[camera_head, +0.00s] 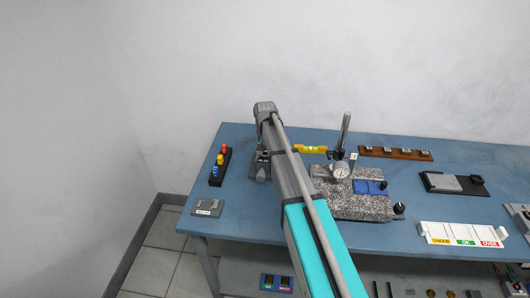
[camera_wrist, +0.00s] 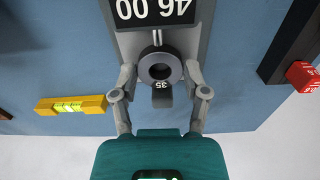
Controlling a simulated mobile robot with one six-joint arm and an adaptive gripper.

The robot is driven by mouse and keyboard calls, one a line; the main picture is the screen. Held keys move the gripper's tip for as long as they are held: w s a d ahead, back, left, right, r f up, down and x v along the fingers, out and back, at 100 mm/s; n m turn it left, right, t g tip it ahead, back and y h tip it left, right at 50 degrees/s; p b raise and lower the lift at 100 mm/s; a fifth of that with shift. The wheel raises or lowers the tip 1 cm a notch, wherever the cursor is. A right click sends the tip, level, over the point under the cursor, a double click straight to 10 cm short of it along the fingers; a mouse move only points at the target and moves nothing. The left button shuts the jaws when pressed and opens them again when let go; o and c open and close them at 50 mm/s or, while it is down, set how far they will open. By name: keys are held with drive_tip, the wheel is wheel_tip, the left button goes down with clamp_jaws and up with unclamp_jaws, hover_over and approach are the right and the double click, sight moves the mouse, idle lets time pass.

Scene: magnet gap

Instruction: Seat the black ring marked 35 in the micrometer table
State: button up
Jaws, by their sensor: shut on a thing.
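The black ring marked 35 (camera_wrist: 160,67) shows in the wrist view, a dark round piece with a centre hole and a white 35 on its near side. My gripper (camera_wrist: 161,71) is shut on it, one finger at each side. The ring is over the grey top of the micrometer table (camera_wrist: 141,41), whose display shows large digits upside down. I cannot tell whether the ring touches the table or hangs just above it. In the head view the micrometer table (camera_head: 261,172) is partly covered by my arm, and the ring and my fingertips are hidden.
A yellow level (camera_wrist: 70,105) lies left in the wrist view. A black rack (camera_head: 219,166) with coloured pieces stands at the left of the blue bench (camera_head: 232,214). A granite plate (camera_head: 350,206) with a dial gauge (camera_head: 341,170) is right of my arm. A labelled white tray (camera_head: 461,235) is near the front.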

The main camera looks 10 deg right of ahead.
drive_tip(key=shift+f, duration=0.1)
drive_tip(key=o, duration=1.1)
drive_tip(key=shift+o, duration=0.2)
drive_tip(key=shift+c, duration=0.3)
drive_tip(key=c, duration=0.5)
drive_tip(key=shift+o, duration=0.2)
drive_tip(key=shift+r+p, duration=2.25)
drive_tip(key=shift+r, duration=0.1)
